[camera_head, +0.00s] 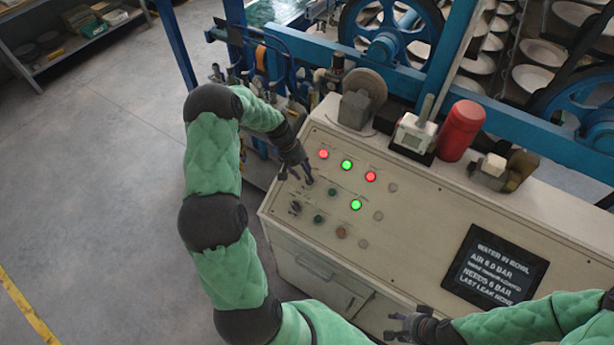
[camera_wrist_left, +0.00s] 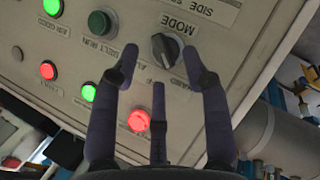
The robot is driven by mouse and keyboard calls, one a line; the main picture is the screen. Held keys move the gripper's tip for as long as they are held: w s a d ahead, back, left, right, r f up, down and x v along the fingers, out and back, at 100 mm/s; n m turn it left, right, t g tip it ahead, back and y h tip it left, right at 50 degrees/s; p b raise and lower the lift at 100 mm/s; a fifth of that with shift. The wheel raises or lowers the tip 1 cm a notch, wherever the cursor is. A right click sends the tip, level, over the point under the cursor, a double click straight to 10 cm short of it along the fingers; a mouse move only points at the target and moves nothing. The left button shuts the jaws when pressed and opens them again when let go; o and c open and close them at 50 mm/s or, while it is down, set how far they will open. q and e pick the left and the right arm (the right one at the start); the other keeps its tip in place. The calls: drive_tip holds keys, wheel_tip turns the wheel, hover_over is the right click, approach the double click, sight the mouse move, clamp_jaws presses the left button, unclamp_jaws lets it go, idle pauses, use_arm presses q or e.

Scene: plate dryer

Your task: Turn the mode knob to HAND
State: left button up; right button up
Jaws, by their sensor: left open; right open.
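The mode knob (camera_wrist_left: 165,47) is a black round knob on the beige panel, under a MODE label, in the left wrist view. A small pale mark shows on its lower right side. A partly covered label ending in HAND is below it. My left gripper (camera_wrist_left: 160,58) is open, with its fingers spread around the knob's near side in the picture; contact cannot be told. In the head view my left gripper (camera_head: 298,175) is at the panel's upper left, and its fingers partly cover the knob. My right gripper (camera_head: 406,325) is open and empty near the panel's front edge.
Lit red (camera_head: 323,154) and green (camera_head: 346,165) lamps sit close to the left gripper. A second black knob (camera_head: 295,207) and a dark green button (camera_head: 332,193) are neighbours. A black sign (camera_head: 494,266) and a red cylinder (camera_head: 461,130) stand further right.

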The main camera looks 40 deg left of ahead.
use_arm(q)
drive_tip(key=v, duration=0.9)
idle(0.3)
